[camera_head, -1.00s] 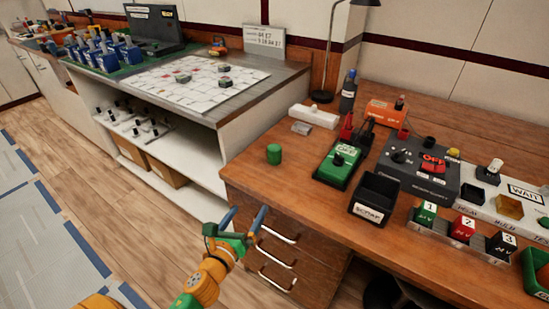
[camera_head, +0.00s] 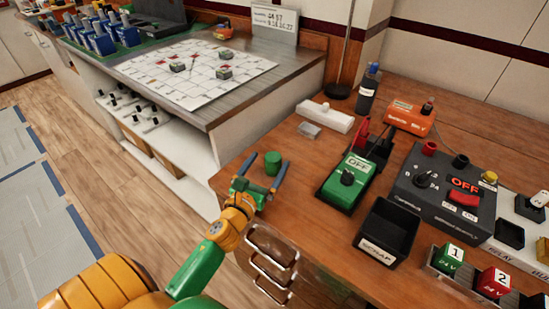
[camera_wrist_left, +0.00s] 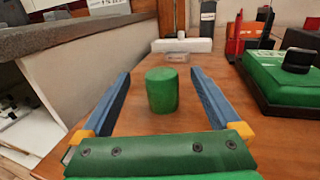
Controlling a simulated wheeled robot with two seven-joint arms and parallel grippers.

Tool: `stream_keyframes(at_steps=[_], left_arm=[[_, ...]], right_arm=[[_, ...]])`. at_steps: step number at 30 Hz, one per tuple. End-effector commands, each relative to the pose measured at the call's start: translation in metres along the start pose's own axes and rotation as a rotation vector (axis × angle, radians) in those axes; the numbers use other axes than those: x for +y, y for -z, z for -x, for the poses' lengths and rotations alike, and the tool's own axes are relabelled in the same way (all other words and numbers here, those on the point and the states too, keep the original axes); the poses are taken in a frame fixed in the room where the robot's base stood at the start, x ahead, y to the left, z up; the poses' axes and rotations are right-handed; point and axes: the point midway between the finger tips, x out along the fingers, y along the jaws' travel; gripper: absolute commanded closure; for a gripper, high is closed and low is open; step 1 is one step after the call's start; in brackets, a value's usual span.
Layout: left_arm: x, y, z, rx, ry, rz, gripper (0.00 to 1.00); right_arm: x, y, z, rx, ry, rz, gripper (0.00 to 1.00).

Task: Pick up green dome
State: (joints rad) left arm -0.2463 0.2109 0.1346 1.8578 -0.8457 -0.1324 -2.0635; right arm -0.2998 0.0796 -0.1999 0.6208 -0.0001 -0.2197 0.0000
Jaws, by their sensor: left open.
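The green dome (camera_head: 272,163), a small green rounded cylinder, stands upright on the wooden desk near its left corner. It also shows in the left wrist view (camera_wrist_left: 162,90), between the two blue fingers and clear of both. My left gripper (camera_head: 263,168) is open, its fingers reaching over the desk on either side of the dome. The left wrist view shows the same open gripper (camera_wrist_left: 160,90), with desk visible between each finger and the dome. My right gripper is not in view.
A black scrap bin (camera_head: 386,229) is nearer the front. A white bar (camera_head: 325,116) lies behind the dome. Drawers with handles (camera_head: 270,270) are below the desk's front edge.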

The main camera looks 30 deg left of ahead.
Motion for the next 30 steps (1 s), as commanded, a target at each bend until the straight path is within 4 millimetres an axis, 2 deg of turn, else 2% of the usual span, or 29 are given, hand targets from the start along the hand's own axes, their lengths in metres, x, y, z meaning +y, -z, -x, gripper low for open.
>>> stream_keyframes(at_steps=[3, 5, 12, 21, 22, 30], left_arm=[[-0.001, -0.001, -0.024, -0.002, -0.001, 0.000, 0.03], [-0.001, -0.001, -0.031, -0.002, 0.000, 0.000, 0.03], [-0.001, 0.000, -0.034, 0.000, 0.000, 0.000, 0.03], [-0.001, 0.001, -0.033, 0.001, 0.000, 0.000, 0.84], [-0.001, 0.001, -0.033, 0.001, 0.000, 0.001, 0.90], [-0.001, -0.004, -0.033, 0.001, 0.000, -0.001, 0.90]], right_arm=[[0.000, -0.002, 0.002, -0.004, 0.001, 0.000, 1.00], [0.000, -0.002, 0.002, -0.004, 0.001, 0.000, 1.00], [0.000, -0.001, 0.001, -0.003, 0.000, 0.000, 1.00], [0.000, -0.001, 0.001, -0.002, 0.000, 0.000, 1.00], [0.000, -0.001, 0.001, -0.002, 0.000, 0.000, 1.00], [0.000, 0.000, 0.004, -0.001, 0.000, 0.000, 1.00]])
